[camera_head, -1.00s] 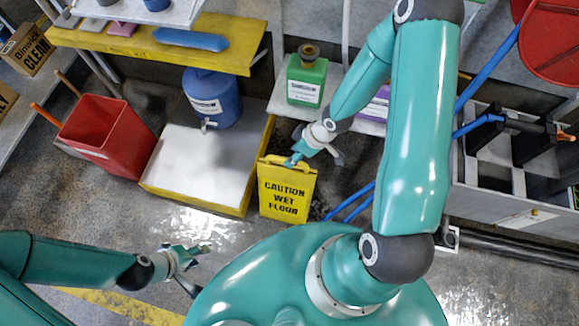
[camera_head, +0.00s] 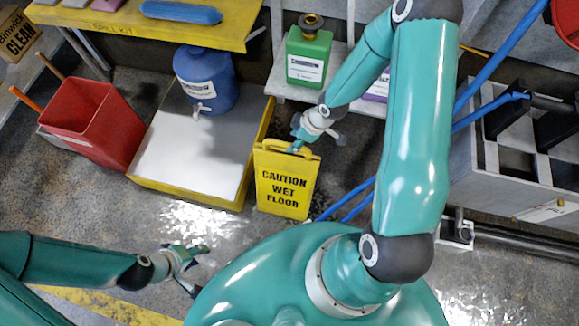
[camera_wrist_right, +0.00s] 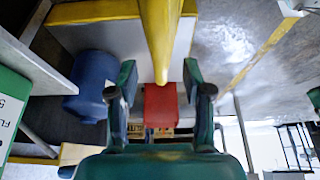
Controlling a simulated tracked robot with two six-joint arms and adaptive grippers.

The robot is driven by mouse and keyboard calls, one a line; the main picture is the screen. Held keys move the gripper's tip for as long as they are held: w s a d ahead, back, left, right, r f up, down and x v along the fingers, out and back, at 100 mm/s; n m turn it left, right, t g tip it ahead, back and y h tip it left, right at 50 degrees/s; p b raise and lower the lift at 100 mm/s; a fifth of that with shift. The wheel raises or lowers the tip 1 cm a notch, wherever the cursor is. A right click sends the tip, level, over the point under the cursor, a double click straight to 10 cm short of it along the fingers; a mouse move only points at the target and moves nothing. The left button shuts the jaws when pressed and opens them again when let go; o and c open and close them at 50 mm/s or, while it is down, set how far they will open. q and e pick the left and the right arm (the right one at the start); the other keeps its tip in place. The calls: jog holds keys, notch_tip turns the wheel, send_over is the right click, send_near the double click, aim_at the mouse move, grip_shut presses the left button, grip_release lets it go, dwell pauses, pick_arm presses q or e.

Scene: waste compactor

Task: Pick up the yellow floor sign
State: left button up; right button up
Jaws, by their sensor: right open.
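The yellow floor sign (camera_head: 286,181), marked "CAUTION WET FLOOR", stands upright on the floor near the middle of the head view. My right gripper (camera_head: 298,146) is at the top edge of the sign. In the right wrist view the sign's yellow edge (camera_wrist_right: 161,35) points down between the two fingers of my right gripper (camera_wrist_right: 162,92), which are open with room on both sides. Whether a finger touches the sign cannot be told. My left gripper (camera_head: 189,268) is low at the left over the floor, away from the sign, with its fingers apart and nothing between them.
A white-topped tray with a yellow rim (camera_head: 187,198) stands just left of the sign, with a blue container (camera_head: 207,80) on it. A red bin (camera_head: 93,125) is further left. A green jug (camera_head: 309,55) stands on a shelf behind. Blue hoses (camera_head: 357,198) run to the right.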

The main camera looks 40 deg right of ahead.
aim_at(288, 144)
jog(key=shift+w+b+x, duration=0.2)
jog(key=shift+b+x, duration=2)
jog(key=shift+x, duration=0.65)
jog(key=shift+r, duration=0.15)
grip_shut()
jog(key=shift+w, duration=0.1)
